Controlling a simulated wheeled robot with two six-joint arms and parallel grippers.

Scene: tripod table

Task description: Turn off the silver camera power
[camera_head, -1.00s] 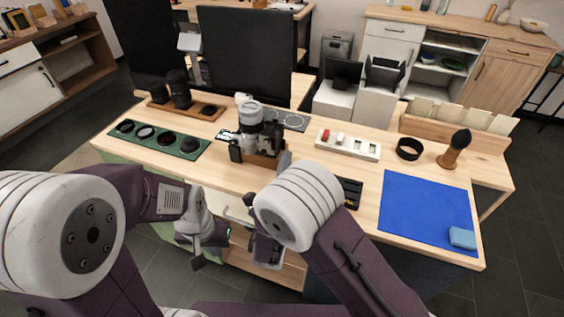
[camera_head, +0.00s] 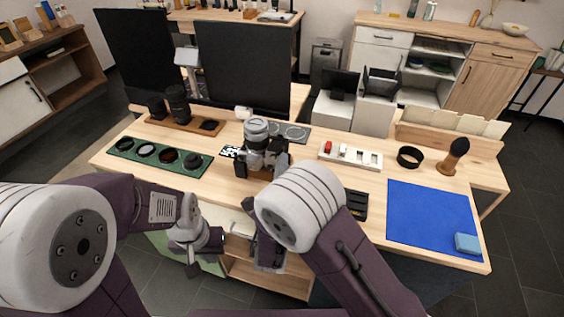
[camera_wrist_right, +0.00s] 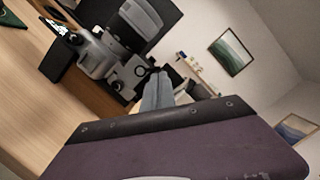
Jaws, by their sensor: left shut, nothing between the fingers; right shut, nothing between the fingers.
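The silver camera (camera_head: 257,132), with black parts and a large silver lens, stands upright on a wooden base near the middle of the table. A bright speckled patch (camera_head: 232,152) shows at its left side. In the right wrist view the camera body (camera_wrist_right: 92,55) is close, with round dials on its top. My right gripper (camera_wrist_right: 160,76) is shut and empty, its grey fingertips just beside the dials; I cannot tell if they touch. My left gripper (camera_head: 193,269) is shut and empty, low in front of the table.
A green tray of round filters (camera_head: 120,155) lies left of the camera, with lenses on a wooden stand (camera_head: 155,121) behind. A white tray (camera_head: 370,161), a black ring (camera_head: 410,157), a brush (camera_head: 454,157) and a blue mat (camera_head: 430,225) lie right.

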